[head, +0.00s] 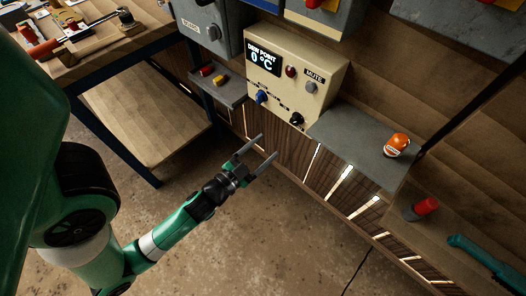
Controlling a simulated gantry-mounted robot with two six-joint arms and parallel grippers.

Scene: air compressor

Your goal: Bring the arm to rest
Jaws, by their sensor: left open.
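My left gripper (262,150) is at the end of my green arm, which comes in from the lower left. Its two fingers are apart with nothing between them. It hangs in front of the wooden slat wall, below a cream control box (291,78). The box has a display reading "DEW POINT 0 °C", a red light, a "MUTE" button, a blue knob (261,97) and a black knob (297,119). The gripper looks apart from the box. My right gripper is not in view.
A wooden workbench (145,110) with tools stands at the left. A small shelf (230,92) and a grey panel (350,130) with an orange object (396,145) flank the box. A red-topped item (425,207) and a teal tool (480,262) are at right. The concrete floor (270,240) is clear.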

